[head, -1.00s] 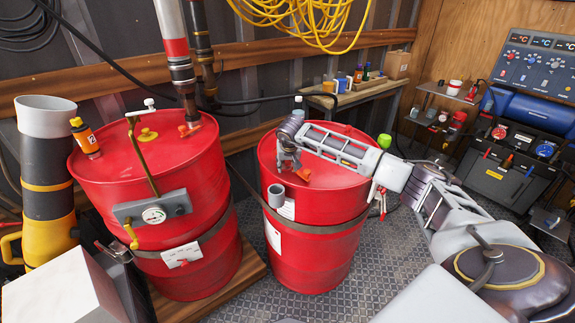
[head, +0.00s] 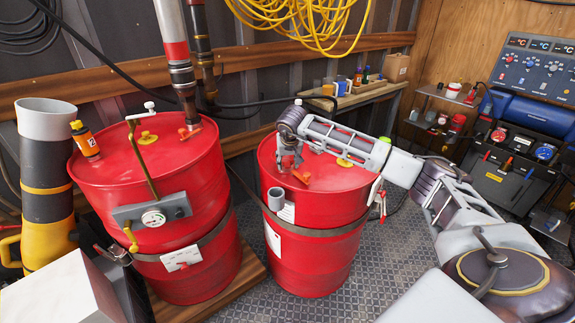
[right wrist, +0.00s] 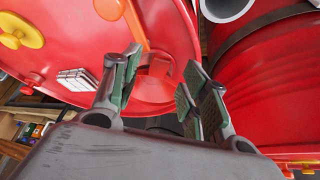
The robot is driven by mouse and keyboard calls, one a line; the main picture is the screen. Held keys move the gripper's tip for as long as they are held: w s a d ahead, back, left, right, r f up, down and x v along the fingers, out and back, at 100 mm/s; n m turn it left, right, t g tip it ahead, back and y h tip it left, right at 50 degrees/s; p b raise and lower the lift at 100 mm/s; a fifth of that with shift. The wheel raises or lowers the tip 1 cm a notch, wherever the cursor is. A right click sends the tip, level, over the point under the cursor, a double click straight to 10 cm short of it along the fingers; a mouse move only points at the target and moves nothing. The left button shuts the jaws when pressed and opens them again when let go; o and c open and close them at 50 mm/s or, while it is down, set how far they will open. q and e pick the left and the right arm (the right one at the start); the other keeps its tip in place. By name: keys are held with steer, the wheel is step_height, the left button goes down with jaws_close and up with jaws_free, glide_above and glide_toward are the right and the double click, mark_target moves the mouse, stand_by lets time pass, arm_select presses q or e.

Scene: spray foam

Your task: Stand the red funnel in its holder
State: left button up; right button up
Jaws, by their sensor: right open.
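The red funnel is hard to make out against the red drum. An orange-red piece (right wrist: 155,78) with a wide end and a narrow arm lies between and beyond my fingers in the right wrist view; it looks like the funnel. It shows small on the right drum's lid in the head view (head: 303,176). A grey ring on the drum's side (head: 276,198), probably the holder, also shows in the right wrist view (right wrist: 226,6); its opening is up. My right gripper (head: 289,160) is open over the lid's near-left edge, its fingers (right wrist: 162,84) apart and empty. My left gripper is out of view.
The right drum (head: 310,240) has a yellow cap (head: 344,162) on its lid. The left drum (head: 150,175) carries an orange bottle (head: 84,139) and a gauge (head: 153,218). A bench (head: 370,93) stands behind. Floor is bare between drum and toolbox (head: 500,175).

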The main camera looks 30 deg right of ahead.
steer(key=shift+v, duration=1.25)
steer(key=shift+r, duration=0.2)
